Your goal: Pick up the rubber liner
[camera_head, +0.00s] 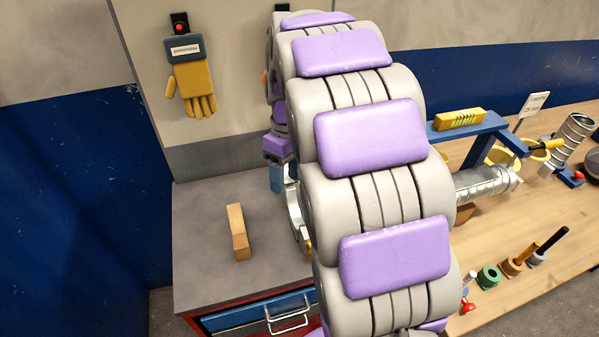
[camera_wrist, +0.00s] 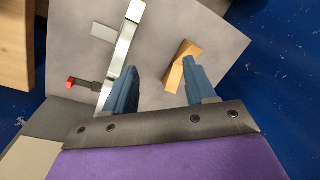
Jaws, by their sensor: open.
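I cannot tell for certain which thing is the rubber liner. A tan, wood-like block (camera_head: 238,232) lies on the grey cabinet top (camera_head: 205,270). The block also shows in the wrist view (camera_wrist: 180,64), close to the right finger. My gripper (camera_wrist: 160,72) is open with its two blue fingers apart, over the grey surface, and nothing is held between them. A pale metal strip (camera_wrist: 120,62) lies beside the left finger. In the head view my arm hides most of the gripper. A small green hollow piece (camera_head: 489,276) stands on the wooden bench.
The wooden bench (camera_head: 540,225) at right carries a silver spiral duct (camera_head: 485,183), a blue stand (camera_head: 485,135) with a yellow item and several small tools. A yellow glove (camera_head: 197,88) hangs on the wall. The cabinet top around the block is mostly clear.

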